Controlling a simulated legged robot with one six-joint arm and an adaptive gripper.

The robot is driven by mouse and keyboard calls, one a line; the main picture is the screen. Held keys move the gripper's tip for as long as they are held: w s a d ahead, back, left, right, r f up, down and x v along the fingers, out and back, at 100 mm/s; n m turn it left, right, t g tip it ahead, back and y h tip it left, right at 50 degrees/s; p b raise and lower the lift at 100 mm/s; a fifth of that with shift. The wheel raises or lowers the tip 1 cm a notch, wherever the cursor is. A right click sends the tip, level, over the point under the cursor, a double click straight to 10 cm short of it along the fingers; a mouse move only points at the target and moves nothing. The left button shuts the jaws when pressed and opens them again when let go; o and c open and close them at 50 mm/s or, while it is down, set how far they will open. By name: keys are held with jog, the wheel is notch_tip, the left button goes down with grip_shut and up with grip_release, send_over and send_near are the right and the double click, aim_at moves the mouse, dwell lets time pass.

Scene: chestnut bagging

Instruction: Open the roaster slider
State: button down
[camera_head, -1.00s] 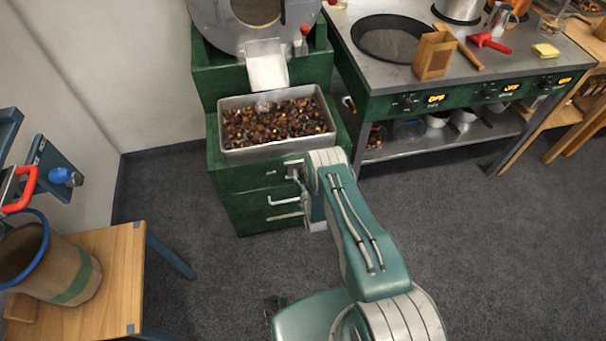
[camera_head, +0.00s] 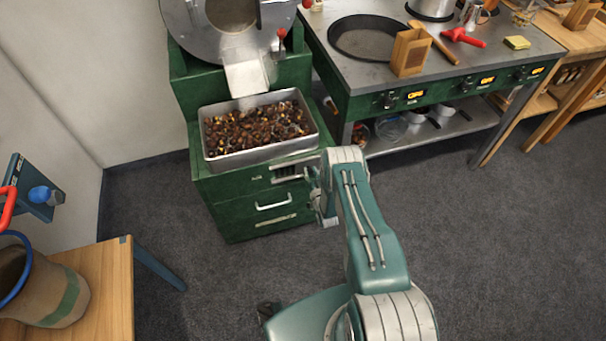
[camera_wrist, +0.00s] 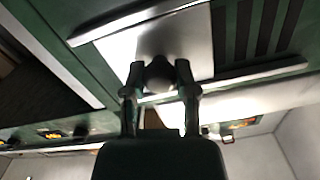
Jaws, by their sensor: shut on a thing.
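The roaster (camera_head: 185,80) is a green cabinet with a round grey drum at the back left. Its slider (camera_wrist: 190,40) shows in the wrist view as a pale metal plate between two rails, beside a row of dark slots. The slots (camera_head: 287,172) also show on the cabinet front in the head view, left of my gripper (camera_head: 317,185). In the wrist view my gripper (camera_wrist: 160,82) is shut on the slider's dark round knob (camera_wrist: 159,72), one finger on each side. In the head view my wrist hides most of the slider.
A metal tray (camera_head: 210,160) of chestnuts sits on the cabinet under a white chute (camera_head: 246,78). A drawer handle (camera_head: 274,203) is below the slots. A green stove counter (camera_head: 375,100) stands right. A wooden table (camera_head: 110,290) with a sack (camera_head: 55,300) is at lower left.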

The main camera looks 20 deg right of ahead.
jog(key=shift+c, duration=1.9)
grip_release()
jog(key=shift+a, duration=0.1)
jog(key=s, duration=1.2)
jog(key=shift+w+f, duration=0.1)
